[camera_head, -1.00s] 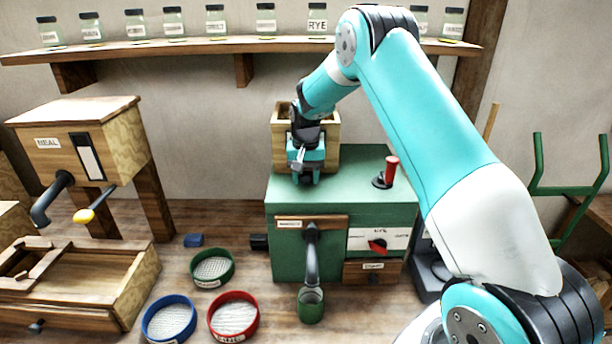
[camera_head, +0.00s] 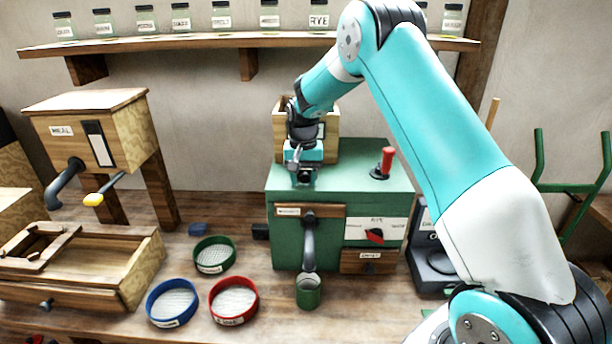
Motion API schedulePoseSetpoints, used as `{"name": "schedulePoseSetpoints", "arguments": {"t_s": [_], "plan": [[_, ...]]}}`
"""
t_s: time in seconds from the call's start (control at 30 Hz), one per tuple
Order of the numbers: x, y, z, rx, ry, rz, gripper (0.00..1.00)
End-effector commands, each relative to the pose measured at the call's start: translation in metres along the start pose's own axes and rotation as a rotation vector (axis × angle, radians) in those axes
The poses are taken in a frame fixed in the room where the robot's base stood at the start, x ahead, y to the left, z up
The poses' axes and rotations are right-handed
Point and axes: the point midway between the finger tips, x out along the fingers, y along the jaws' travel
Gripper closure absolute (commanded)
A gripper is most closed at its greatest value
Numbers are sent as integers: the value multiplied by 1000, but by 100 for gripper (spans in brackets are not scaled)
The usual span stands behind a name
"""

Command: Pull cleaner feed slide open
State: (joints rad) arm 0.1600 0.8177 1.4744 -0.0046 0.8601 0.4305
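No label reading cleaner or feed slide is legible, so I cannot tell for sure which part is the slide. A green machine (camera_head: 288,243) stands on the bench with a wooden hopper (camera_head: 331,130) on top. My gripper (camera_head: 304,180) points down over the machine's top, in front of the hopper and near the front edge. Its fingers are small and partly hidden; I see nothing held.
A red-handled lever (camera_head: 387,162) stands on the machine's top right, with a red dial (camera_head: 375,236) below. A MEAL box (camera_head: 72,136) with a yellow-tipped handle and a low wooden tray box (camera_head: 151,272) are left. Sieves (camera_head: 232,318) lie in front. A jar shelf (camera_head: 200,42) runs behind.

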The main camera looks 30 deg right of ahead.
Motion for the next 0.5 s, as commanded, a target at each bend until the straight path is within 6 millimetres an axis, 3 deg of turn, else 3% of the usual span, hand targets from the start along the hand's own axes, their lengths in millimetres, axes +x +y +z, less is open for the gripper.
{"name": "schedulePoseSetpoints", "arguments": {"t_s": [0.37, 0.5], "plan": [[-2, 5, -4, 9, 9, -2, 45], [-15, 4, -4, 9, 13, -3, 45]]}}
